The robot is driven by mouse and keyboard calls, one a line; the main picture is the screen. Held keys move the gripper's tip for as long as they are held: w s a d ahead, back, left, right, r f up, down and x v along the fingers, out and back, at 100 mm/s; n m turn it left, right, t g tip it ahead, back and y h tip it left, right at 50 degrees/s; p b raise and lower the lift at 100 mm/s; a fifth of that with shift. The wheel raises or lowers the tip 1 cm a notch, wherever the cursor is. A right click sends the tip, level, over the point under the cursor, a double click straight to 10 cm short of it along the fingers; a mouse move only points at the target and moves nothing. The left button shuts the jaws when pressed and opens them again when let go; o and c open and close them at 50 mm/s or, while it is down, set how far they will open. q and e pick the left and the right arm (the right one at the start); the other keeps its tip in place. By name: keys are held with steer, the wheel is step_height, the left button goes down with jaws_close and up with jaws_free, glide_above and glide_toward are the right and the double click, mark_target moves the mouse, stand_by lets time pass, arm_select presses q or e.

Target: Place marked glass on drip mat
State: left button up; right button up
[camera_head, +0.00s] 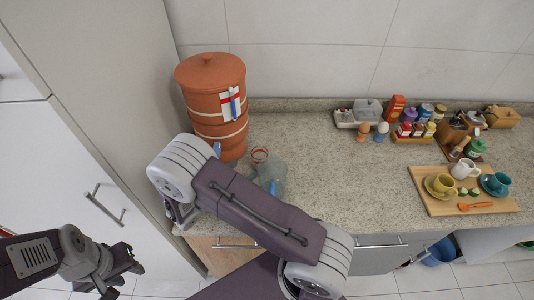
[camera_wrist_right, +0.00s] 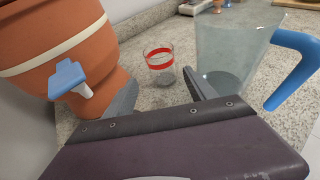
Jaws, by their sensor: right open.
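The marked glass (camera_wrist_right: 160,64) is clear with a red band and stands upright on the counter; its rim shows in the head view (camera_head: 260,153). My right gripper (camera_wrist_right: 161,92) is open and empty, its two fingers apart, with the glass beyond and between them in the wrist view. In the head view my right arm hides most of that gripper. My left gripper (camera_head: 122,272) is low at the left, away from the counter, in front of the white cabinet; its jaw opening is unclear. I cannot make out a drip mat.
A clear pitcher (camera_wrist_right: 228,48) with a blue handle stands close right of the glass. A terracotta water dispenser (camera_head: 212,100) with a blue tap (camera_wrist_right: 67,78) stands at the left. A wooden board (camera_head: 440,205) with cups lies far right. The middle counter (camera_head: 335,175) is clear.

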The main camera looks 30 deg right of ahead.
mark_target(255, 163)
steer(key=shift+a+r, duration=0.1)
steer(key=shift+a, duration=0.05)
steer(key=shift+d, duration=0.35)
steer(key=p+x, duration=0.1)
steer(key=x, duration=0.1)
steer(key=shift+w+d+f, duration=0.2)
steer(key=shift+d+f, duration=0.05)
steer(key=shift+d, duration=0.05)
steer(key=shift+w+d+f, duration=0.15)
steer(key=shift+d, duration=0.1)
steer(key=p+x, duration=0.1)
steer(key=x, duration=0.3)
steer(key=shift+d+f, duration=0.15)
steer(key=shift+d, duration=0.25)
steer(key=shift+w+d+f, duration=0.1)
steer(key=c, duration=1.4)
arm_select(q)
steer(key=shift+s+a+r, duration=0.1)
steer(key=shift+a+r, duration=0.1)
steer(key=shift+r, duration=1)
arm_select(e)
jaws_close()
